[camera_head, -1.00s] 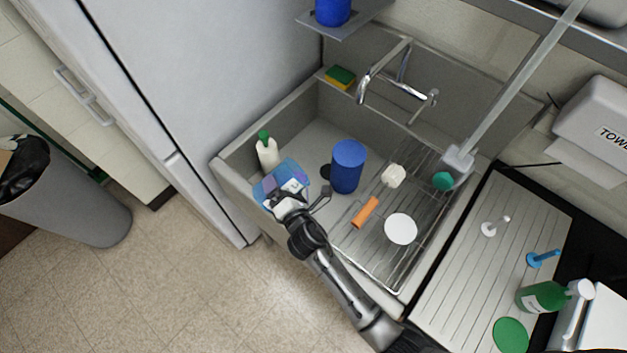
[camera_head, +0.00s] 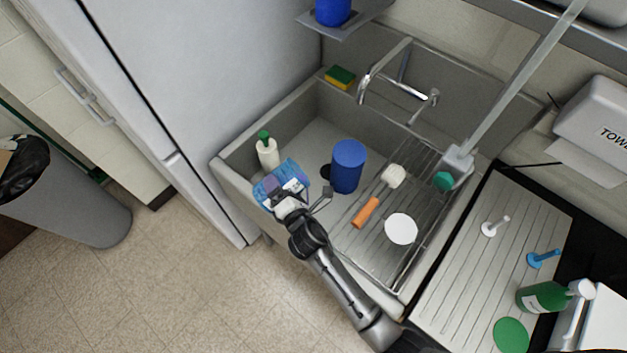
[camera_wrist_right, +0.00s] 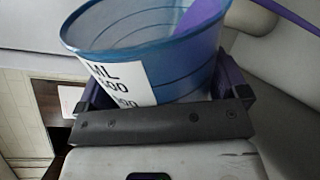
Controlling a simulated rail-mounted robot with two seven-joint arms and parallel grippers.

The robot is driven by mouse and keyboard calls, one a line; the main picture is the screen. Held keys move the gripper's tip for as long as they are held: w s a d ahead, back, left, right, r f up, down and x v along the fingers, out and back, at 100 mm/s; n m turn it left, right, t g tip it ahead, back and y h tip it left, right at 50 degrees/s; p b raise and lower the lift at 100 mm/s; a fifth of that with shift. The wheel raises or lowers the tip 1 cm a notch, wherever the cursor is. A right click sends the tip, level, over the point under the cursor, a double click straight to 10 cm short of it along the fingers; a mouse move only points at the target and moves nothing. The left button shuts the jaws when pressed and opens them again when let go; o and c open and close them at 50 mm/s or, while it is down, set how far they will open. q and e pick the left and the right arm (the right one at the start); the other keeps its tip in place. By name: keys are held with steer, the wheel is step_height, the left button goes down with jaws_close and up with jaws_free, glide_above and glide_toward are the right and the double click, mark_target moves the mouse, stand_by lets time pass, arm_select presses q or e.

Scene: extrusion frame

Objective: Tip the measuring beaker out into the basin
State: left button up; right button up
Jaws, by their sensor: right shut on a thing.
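The measuring beaker (camera_head: 281,176) is translucent blue with a white label marked ML. My right gripper (camera_head: 286,193) is shut around it and holds it above the front-left part of the sink basin (camera_head: 310,133). In the right wrist view the beaker (camera_wrist_right: 185,60) sits between the two dark fingers, its wide mouth toward the top of the picture. A purple piece (camera_wrist_right: 203,14) shows at its mouth and overlaps the rim. A purple patch also shows in the beaker in the head view. The beaker looks tilted. My left gripper is not in view.
A white bottle with a green cap (camera_head: 267,152) and a blue cylinder (camera_head: 348,166) stand in the basin close to the beaker. A wire rack (camera_head: 378,247) at right carries a brush (camera_head: 366,211) and a white disc (camera_head: 401,229). The faucet (camera_head: 366,85) is behind.

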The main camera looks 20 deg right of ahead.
stand_by(0.4)
steer(key=shift+m, duration=0.4)
steer(key=shift+d, duration=0.1)
stand_by(0.8)
steer(key=shift+f+m, duration=0.1)
steer(key=shift+m, duration=0.3)
steer(key=shift+d, duration=0.2)
stand_by(0.4)
steer(key=shift+w+d+f+m, duration=0.1)
steer(key=shift+d+m, duration=0.15)
steer(key=shift+m, duration=0.15)
steer(key=shift+d+f+m+y+p, duration=0.1)
steer(key=shift+d+m+y+p, duration=0.2)
steer(key=shift+d+m+p, duration=0.1)
stand_by(0.7)
stand_by(0.4)
steer(key=shift+w+d+r+m+p, duration=0.1)
steer(key=shift+d+r+m+p, duration=0.1)
steer(key=shift+r+m+p, duration=0.3)
